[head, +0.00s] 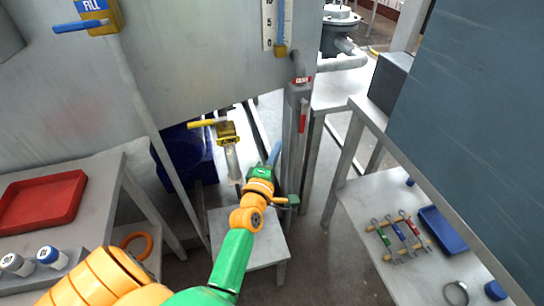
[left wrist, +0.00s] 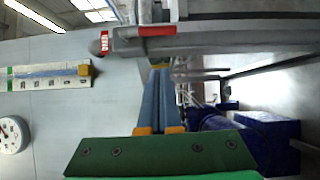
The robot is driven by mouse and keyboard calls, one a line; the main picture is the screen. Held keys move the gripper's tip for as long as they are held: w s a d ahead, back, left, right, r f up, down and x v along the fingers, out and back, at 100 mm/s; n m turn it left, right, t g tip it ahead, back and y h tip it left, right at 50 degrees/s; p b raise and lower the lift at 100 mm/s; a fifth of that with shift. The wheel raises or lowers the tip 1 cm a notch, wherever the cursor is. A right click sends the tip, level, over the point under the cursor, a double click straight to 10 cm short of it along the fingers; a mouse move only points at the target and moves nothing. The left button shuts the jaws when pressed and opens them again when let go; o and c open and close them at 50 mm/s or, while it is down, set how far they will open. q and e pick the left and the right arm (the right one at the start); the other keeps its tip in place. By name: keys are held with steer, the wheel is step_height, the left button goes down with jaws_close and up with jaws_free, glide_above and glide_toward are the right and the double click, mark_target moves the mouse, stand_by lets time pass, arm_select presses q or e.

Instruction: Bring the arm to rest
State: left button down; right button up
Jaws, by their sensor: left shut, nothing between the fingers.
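My left arm, orange and green, reaches up from the bottom of the head view. Its left gripper (head: 276,150) has blue fingers pointing up and away, just left of a grey upright post (head: 297,135). In the left wrist view the blue fingers of the left gripper (left wrist: 160,72) lie together, shut and empty. A grey bar with a red label (left wrist: 157,31) crosses beyond their tips; I cannot tell whether they touch it. My right gripper is not in view.
A yellow valve (head: 228,132) hangs under the grey tank (head: 200,75), left of my gripper. A small low table (head: 260,252) stands below my arm. A red tray (head: 40,202) is on the left bench; wrenches and a blue tray (head: 443,230) are on the right one.

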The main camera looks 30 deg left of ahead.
arm_select(q)
steer(key=s+d+f+m+g+h+p, duration=0.2)
steer(key=s+d+f+m+g, duration=0.25)
steer(key=f, duration=0.45)
steer(key=s+d+f+m+g+h+p, duration=0.1)
steer(key=s+d+f+m+g+h, duration=0.15)
steer(key=s+f+m, duration=0.45)
steer(key=s+d+f+m+g+h+p, duration=0.1)
steer(key=s+d+f+m+g+p, duration=0.2)
steer(key=s+f, duration=0.5)
steer(key=s+f+m+g, duration=0.3)
steer(key=s+f+m, duration=0.1)
steer(key=s, duration=0.6)
steer(key=s+a+f+m+g+p, duration=0.1)
steer(key=s+f+m+g, duration=0.2)
steer(key=s, duration=0.8)
step_height(320, 180, down, 3)
steer(key=shift+a+r+m, duration=0.2)
steer(key=shift+a+m, duration=0.05)
steer(key=shift+m, duration=1)
